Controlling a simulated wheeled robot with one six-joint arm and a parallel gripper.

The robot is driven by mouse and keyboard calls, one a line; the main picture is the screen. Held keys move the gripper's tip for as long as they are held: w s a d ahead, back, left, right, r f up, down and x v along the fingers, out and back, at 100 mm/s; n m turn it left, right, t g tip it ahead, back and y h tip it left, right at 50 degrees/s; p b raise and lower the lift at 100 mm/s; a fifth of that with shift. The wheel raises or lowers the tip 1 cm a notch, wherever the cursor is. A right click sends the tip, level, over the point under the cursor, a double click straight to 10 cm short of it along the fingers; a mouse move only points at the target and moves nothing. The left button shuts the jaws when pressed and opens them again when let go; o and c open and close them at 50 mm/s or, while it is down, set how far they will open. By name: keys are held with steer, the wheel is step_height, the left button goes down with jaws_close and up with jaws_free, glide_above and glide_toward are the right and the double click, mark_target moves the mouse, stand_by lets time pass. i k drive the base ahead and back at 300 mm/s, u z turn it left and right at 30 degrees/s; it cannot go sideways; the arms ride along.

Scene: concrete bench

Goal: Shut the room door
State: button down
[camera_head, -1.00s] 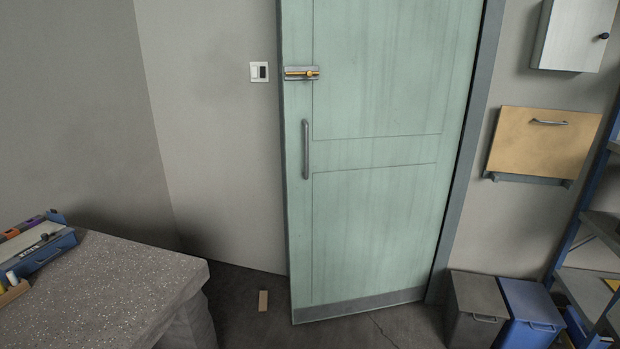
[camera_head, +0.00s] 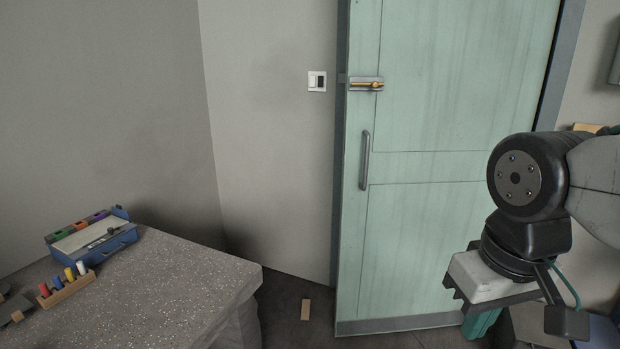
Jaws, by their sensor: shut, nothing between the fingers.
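The room door (camera_head: 430,230) is a pale green panel in the right half of the head view. It stands ajar: its left edge is swung out from the wall toward me, and its bottom corner juts over the floor. My gripper (camera_head: 482,323) hangs low at the right, in front of the door's lower part, pointing down. It is shut and empty. It looks apart from the handle. My arm hides the door's lower right part.
A speckled bench (camera_head: 170,290) fills the lower left, with a blue tray (camera_head: 105,245) and a rack of coloured pegs (camera_head: 67,290) on it. A small wooden block (camera_head: 305,310) lies on the floor between bench and door. A light switch (camera_head: 317,81) is on the wall.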

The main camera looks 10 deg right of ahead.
mark_target(460, 78)
steer(key=u, duration=0.2)
steer(key=i, duration=1.4)
steer(key=z, duration=0.75)
